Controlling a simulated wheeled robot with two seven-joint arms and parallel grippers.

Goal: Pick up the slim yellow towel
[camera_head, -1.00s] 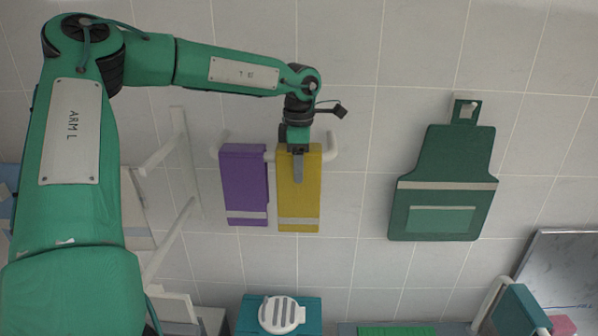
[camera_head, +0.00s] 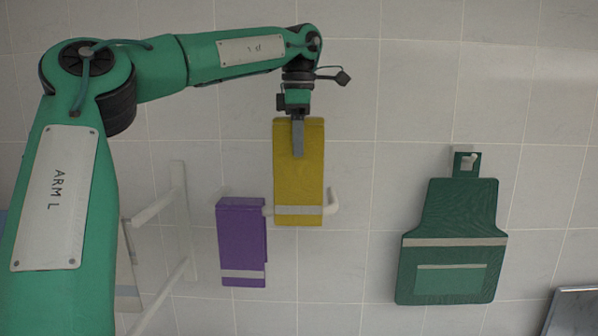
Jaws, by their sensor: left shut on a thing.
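The slim yellow towel (camera_head: 310,185) hangs straight down from my left gripper (camera_head: 297,138), folded, with a pale stripe near its lower end. My left gripper is shut on its upper part, with a grey finger showing in front of the cloth. The towel's lower end is in front of the white wall rail (camera_head: 332,202), whose right end shows beside it. Whether the cloth touches the rail I cannot tell. My right gripper is not in view.
A purple towel (camera_head: 240,240) hangs on the rail, left of and lower than the yellow one. A green apron (camera_head: 448,270) hangs from a wall hook at the right. A white frame (camera_head: 182,215) stands at the left. The tiled wall above the apron is clear.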

